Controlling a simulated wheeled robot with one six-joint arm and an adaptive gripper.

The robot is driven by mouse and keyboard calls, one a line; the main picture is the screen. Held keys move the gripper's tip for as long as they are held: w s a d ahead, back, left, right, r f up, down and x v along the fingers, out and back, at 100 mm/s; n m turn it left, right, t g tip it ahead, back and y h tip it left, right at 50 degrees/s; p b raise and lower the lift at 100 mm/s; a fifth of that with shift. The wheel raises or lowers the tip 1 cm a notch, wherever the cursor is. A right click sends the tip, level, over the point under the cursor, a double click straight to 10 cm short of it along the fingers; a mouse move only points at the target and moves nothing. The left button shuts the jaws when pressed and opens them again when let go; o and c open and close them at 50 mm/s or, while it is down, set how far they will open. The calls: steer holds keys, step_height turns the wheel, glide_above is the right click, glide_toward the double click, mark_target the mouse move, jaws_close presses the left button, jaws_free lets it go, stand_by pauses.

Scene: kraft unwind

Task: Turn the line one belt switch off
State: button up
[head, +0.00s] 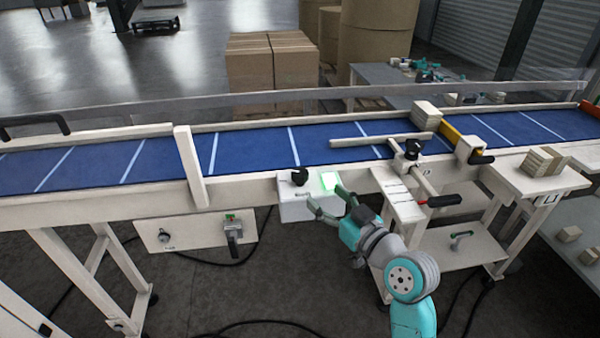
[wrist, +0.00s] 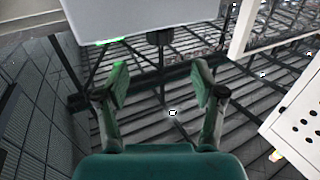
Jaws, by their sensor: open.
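A pale control box (head: 296,209) is fixed to the near side of the blue belt conveyor (head: 255,150). It carries a black rotary knob (head: 299,176) and a lit green lamp (head: 330,180). I cannot read a label on it. My gripper (head: 326,196) is open and empty just in front of the box. In the wrist view, my gripper (wrist: 160,85) has its fingers apart below the underside of the box (wrist: 145,18). A green glow shows at the box edge; the knob is hidden there.
A lower panel (head: 185,230) with a small black knob and a grey lever (head: 234,238) hangs left of my gripper. Cables lie on the floor below.

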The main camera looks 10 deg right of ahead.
mark_target(305, 177)
steer(key=x, duration=1.1)
steer(key=shift+r, duration=0.15)
steer(key=c, duration=1.2)
steer(key=shift+o, duration=0.2)
